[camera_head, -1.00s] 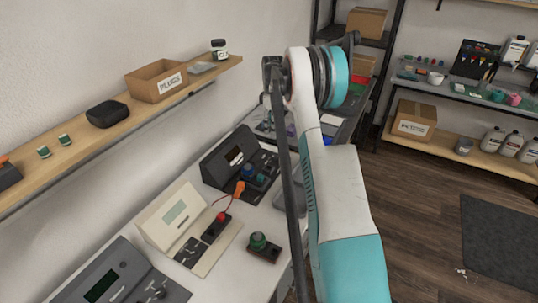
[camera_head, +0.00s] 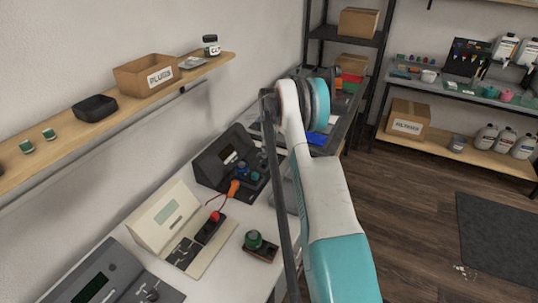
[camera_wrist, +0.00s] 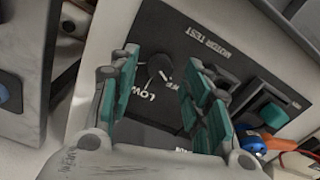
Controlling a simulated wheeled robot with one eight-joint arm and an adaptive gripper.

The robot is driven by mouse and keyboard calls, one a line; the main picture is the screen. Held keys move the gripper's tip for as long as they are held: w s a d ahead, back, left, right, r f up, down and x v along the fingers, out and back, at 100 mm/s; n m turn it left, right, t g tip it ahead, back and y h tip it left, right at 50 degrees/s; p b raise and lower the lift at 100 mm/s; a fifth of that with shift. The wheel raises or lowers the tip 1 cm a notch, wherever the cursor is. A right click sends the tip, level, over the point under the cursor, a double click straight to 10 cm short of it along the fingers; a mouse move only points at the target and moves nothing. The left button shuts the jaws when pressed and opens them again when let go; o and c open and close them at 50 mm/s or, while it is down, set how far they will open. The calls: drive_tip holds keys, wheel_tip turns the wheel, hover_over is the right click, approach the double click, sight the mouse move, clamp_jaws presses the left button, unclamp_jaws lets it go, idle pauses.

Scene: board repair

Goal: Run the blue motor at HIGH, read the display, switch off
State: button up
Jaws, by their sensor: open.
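In the wrist view my gripper (camera_wrist: 163,60) is open and empty. Its teal-padded fingers stand either side of a dark knob (camera_wrist: 160,77) on a black panel marked MOTOR TEST, with LOW legible by the knob. I cannot tell contact or the knob's exact setting. In the head view a cream tester (camera_head: 165,210) has a pale display (camera_head: 167,213), too small to read. Small blue parts (camera_head: 243,169) show by the dark tester (camera_head: 215,165) behind it; which is the motor is unclear. My gripper is not visible in the head view.
An orange plug (camera_head: 234,188) on a red lead lies between the testers. It seems to show in the wrist view too (camera_wrist: 250,143). A green-topped part (camera_head: 256,241) stands on the bench to the right. Another grey tester (camera_head: 100,278) is in front. A wall shelf (camera_head: 140,108) runs above.

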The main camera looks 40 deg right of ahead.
drive_tip(key=shift+f, duration=0.75)
drive_tip(key=shift+c, duration=0.5)
clamp_jaws()
